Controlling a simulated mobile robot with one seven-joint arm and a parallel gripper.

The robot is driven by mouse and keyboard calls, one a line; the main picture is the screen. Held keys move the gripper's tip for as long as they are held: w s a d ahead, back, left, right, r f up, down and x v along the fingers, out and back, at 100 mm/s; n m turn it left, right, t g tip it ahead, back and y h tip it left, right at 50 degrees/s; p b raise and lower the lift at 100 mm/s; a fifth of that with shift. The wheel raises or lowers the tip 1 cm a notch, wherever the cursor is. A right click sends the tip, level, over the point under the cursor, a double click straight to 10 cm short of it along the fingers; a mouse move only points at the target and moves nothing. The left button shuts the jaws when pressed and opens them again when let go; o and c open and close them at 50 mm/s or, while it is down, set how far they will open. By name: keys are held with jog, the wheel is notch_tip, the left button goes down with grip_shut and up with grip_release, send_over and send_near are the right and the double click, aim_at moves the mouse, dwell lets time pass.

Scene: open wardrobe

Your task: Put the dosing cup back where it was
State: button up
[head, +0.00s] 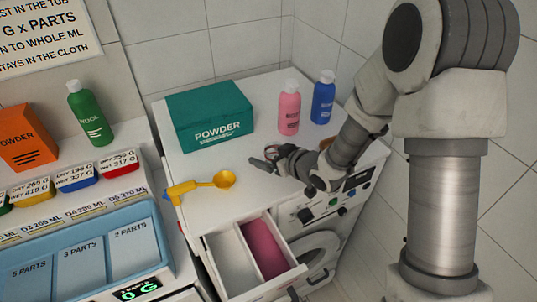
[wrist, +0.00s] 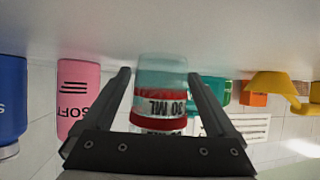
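The dosing cup (wrist: 160,80) is a clear cup with a red band and a "30 ML" mark, upside down in the wrist view, as that whole view is. It sits between the two fingers of my gripper (wrist: 160,75), very near both; I cannot tell whether they touch it. In the head view my gripper (head: 265,160) is low over the white machine top (head: 190,165), in front of the green powder box (head: 211,114). There the cup is small and mostly hidden by the fingers. I cannot tell whether it rests on the top.
A yellow scoop (head: 224,180) lies to the left. Pink (head: 289,110) and blue (head: 323,98) bottles stand at the back right. The detergent drawer (head: 233,262) is open in front, its right compartment pink. A blue tray scale (head: 85,255) is at the left.

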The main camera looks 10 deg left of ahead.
jog(key=shift+r, duration=0.2)
jog(key=v, duration=1.2)
jog(key=shift+d, duration=0.1)
jog(key=shift+w+d, duration=0.1)
jog(key=shift+w, duration=0.05)
jog(key=d+r+m+t+h, duration=0.2)
jog(key=d+r+m+h, duration=0.5)
jog(key=d, duration=0.8)
jog(key=s+r+m+g+h, duration=0.1)
jog(key=s+r+g, duration=0.1)
jog(key=s, duration=0.6)
jog(key=s+d+r+m+g+h, duration=0.1)
jog(key=s+r+g, duration=0.1)
jog(key=s+r, duration=0.3)
jog(key=s, duration=0.4)
jog(key=shift+s+d+r+m+g, duration=0.2)
jog(key=shift+s+d+m+g, duration=0.05)
jog(key=shift+d+m+g, duration=0.05)
